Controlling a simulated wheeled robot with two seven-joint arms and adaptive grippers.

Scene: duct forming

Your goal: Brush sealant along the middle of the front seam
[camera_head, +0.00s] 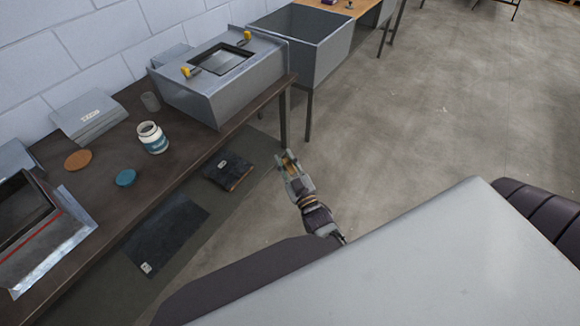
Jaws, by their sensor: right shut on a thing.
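My right gripper (289,163) is beyond the front edge of the workbench, over the floor. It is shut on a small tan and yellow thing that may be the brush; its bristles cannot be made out. A white open jar with a blue label (153,140), likely the sealant, stands upright on the bench (190,150). A grey sheet-metal duct box (205,100) with a square top opening and two yellow-handled parts sits at the bench's far end. Which edge is the front seam, and any sealant on it, cannot be told. My left gripper is out of view.
A metal piece with a red line (45,240) is at the left. A large grey bin (308,45) stands beyond the bench. Floor to the right is clear.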

